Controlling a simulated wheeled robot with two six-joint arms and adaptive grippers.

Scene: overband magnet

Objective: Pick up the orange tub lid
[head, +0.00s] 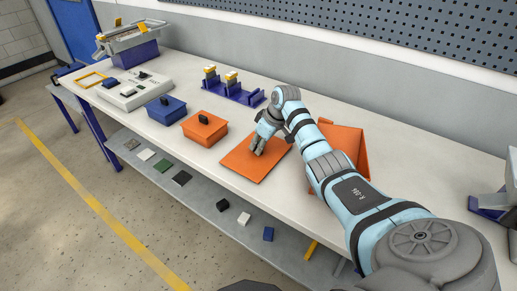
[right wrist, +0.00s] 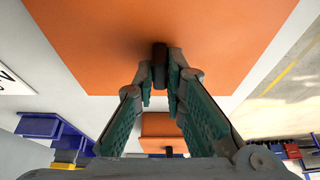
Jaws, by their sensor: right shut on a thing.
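The orange tub lid (head: 242,164) is a flat orange square near the front of the white table in the head view. In the right wrist view the lid (right wrist: 110,50) fills the upper part, with a black knob (right wrist: 160,52) on it. My right gripper (head: 257,150) points down at the lid, and its fingers (right wrist: 160,85) are shut on the knob. I cannot tell whether the lid touches the table. My left gripper is not in view.
A closed orange box (head: 204,128) and a blue box (head: 166,109) stand to the left on the table (head: 190,160). A blue rack with yellow-topped parts (head: 240,95) is behind. A lower shelf (head: 190,203) holds several small blocks. A pegboard wall closes the back.

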